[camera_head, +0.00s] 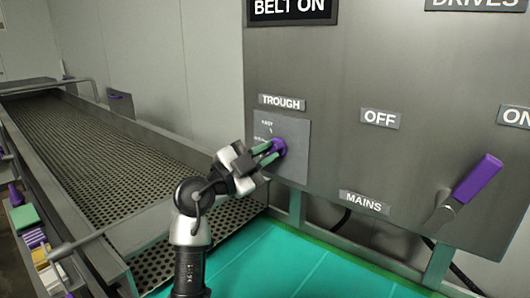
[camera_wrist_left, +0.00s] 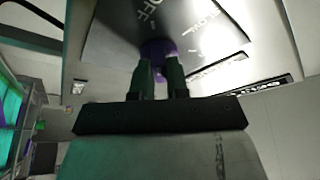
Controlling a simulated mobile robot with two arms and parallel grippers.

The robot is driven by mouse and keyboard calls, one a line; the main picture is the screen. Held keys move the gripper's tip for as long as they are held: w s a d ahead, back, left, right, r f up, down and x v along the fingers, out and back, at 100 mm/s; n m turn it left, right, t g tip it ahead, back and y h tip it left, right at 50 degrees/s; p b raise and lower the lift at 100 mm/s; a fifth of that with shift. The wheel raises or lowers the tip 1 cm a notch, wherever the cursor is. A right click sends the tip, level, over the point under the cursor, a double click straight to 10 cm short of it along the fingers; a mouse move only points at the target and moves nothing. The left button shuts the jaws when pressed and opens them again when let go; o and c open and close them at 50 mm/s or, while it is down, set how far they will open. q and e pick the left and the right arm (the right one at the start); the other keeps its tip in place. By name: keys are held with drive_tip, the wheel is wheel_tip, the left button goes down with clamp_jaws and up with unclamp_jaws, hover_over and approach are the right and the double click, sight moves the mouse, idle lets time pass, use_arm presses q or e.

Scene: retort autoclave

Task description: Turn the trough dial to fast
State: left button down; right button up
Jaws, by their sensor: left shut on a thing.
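The trough dial (camera_head: 279,146) is a purple knob on a grey plate (camera_head: 296,165) under the TROUGH label (camera_head: 282,102). My left gripper (camera_head: 268,152) is shut on the dial, its green fingers on either side of the purple knob. In the left wrist view the dial (camera_wrist_left: 158,47) shows between the fingertips (camera_wrist_left: 160,66), with the printed words OFF and SLOW near it. In the head view the word FAST shows small at the plate's upper left. Which mark the dial points to I cannot tell. My right gripper is not in view.
The mains lever (camera_head: 478,180) with a purple handle sticks out of the panel (camera_head: 350,70) at the right, between the OFF and ON labels. A perforated trough conveyor (camera_head: 100,150) runs along the left. A green surface (camera_head: 300,268) lies below the panel.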

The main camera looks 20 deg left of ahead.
use_arm(q)
drive_tip(key=m+g+p, duration=0.1)
drive_tip(key=m+p, duration=0.1)
drive_tip(key=m, duration=0.2)
drive_tip(key=m+g+y+p, duration=0.1)
drive_tip(key=m+g+p, duration=0.1)
drive_tip(key=m, duration=0.3)
drive_tip(key=r+m+g+y+p, duration=0.1)
drive_tip(key=m+p, duration=0.3)
drive_tip(key=m, duration=0.1)
drive_tip(key=shift+g, duration=0.3)
drive_tip(key=shift+m+y, duration=0.8)
drive_tip(key=shift+m, duration=0.2)
drive_tip(key=shift+m+y+b, duration=0.6)
drive_tip(key=shift+m+b, duration=0.2)
drive_tip(key=shift+m, duration=0.1)
drive_tip(key=shift+d, duration=0.1)
drive_tip(key=c, duration=1.1)
unclamp_jaws()
drive_tip(key=shift+d, duration=0.1)
drive_tip(key=shift+w+f, duration=0.1)
